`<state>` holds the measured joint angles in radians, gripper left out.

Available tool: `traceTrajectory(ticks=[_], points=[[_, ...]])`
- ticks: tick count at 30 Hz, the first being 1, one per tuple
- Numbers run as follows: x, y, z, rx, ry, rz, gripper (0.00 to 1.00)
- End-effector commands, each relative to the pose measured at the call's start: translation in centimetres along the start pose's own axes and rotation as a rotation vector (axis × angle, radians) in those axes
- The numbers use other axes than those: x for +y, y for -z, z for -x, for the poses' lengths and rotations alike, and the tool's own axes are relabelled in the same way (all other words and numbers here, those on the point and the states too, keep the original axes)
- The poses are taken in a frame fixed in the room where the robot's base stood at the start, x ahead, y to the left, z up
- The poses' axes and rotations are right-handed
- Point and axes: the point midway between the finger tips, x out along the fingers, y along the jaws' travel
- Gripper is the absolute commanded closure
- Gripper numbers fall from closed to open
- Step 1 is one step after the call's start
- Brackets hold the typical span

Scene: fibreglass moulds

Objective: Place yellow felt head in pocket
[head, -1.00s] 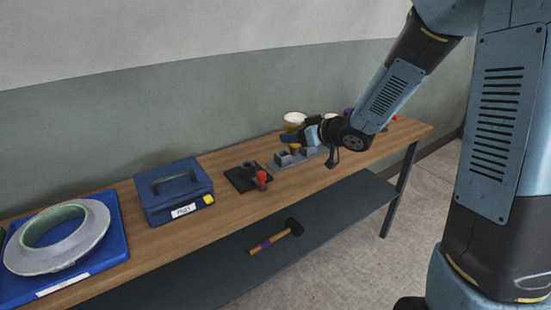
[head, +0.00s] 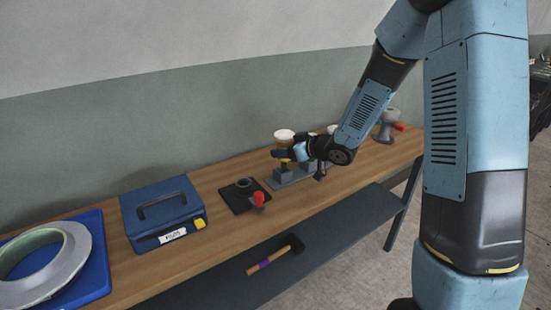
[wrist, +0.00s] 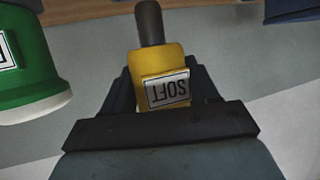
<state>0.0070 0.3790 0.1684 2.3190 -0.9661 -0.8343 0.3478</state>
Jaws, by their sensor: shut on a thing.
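The yellow felt head has a white round top (head: 284,134) and a yellow body, which also shows in the wrist view (wrist: 160,65) with a "SOFT" label. My gripper (head: 291,152) is shut around the yellow body, at the back of the bench. In the wrist view its dark fingers flank the body, the dark stem sticks out beyond them, and the white top is hidden. A grey holder (head: 300,176) with raised blocks lies under the head. The stem is over the left block; I cannot tell whether it is inside a pocket.
A green head (wrist: 25,65) with a white face is close beside the yellow one. A black plate (head: 236,203) with a ring and red-handled tool, a blue case (head: 160,215) and a blue tray (head: 97,262) stand left. A grey funnel-shaped thing (head: 388,122) is right.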

Motion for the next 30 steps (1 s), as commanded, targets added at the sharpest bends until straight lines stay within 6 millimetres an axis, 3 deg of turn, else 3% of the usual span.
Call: traceTrajectory(ticks=[11,12,18,25,26,30], points=[[0.2,-1.7,-1.6,0.001,0.003,0.002,0.83],[0.3,-2.1,-1.7,0.0,0.003,0.0,0.9],[0.4,-4.3,-2.5,-0.001,0.0,0.0,0.9],[0.2,-4.4,-2.7,0.001,0.002,0.003,0.9],[0.1,-4.4,-2.7,0.001,0.003,0.003,0.39],[0.2,-4.4,-2.7,0.001,0.002,0.002,0.26]])
